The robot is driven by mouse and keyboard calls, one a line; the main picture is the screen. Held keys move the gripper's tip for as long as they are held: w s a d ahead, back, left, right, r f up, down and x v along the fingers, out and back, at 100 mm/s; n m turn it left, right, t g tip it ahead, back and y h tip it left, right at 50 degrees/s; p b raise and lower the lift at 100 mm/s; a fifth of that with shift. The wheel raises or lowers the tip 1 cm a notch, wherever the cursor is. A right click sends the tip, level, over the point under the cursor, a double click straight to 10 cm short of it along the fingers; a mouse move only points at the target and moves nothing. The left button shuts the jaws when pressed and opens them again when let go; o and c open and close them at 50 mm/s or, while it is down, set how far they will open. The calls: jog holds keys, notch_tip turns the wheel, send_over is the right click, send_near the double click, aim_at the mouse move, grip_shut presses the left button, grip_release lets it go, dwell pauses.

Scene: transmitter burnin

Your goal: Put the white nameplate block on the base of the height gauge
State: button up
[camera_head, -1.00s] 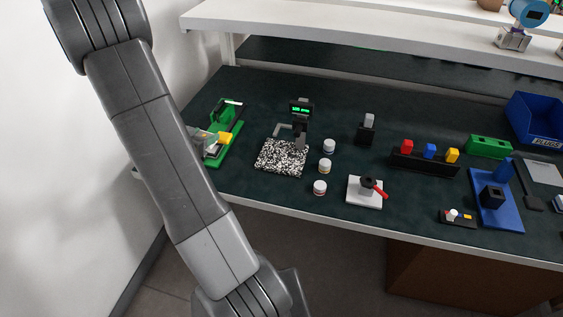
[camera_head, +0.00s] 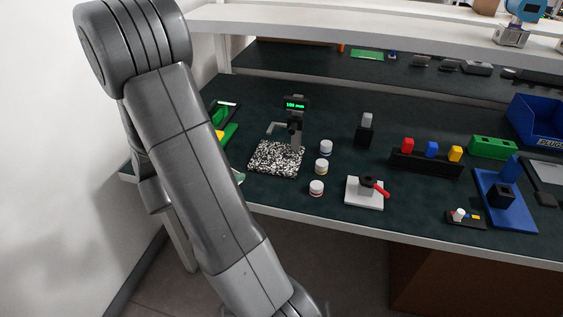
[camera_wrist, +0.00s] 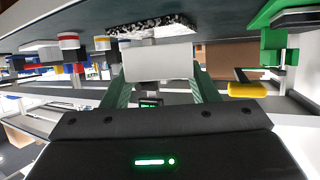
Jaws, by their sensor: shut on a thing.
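The height gauge (camera_head: 297,128) stands toward the left of the bench, with a black-and-white speckled base (camera_head: 275,158) and a green-lit display. The base looks bare in the head view. In the wrist view, which appears upside down, my gripper (camera_wrist: 160,80) has its green fingers shut on the white nameplate block (camera_wrist: 158,62). The speckled base (camera_wrist: 150,27) shows just beyond the block, which overlaps it in the picture. I cannot tell the gap between them. My gripper is out of sight in the head view.
Several small jars (camera_head: 323,167) stand right of the gauge base. A white plate with a red-handled part (camera_head: 365,192) is farther right. A green fixture (camera_head: 222,130) at the left is partly hidden by my arm. A shelf (camera_head: 370,35) overhangs the bench's back.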

send_over(269, 160)
jog(key=shift+s+a, duration=0.1)
jog(key=shift+a, duration=0.05)
jog(key=shift+f+b, duration=0.45)
jog(key=shift+f, duration=1.3)
jog(key=shift+f, duration=0.1)
jog(key=o, duration=1.1)
jog(key=p+v, duration=0.1)
jog(key=v, duration=1)
jog(key=shift+s+a+r, duration=0.25)
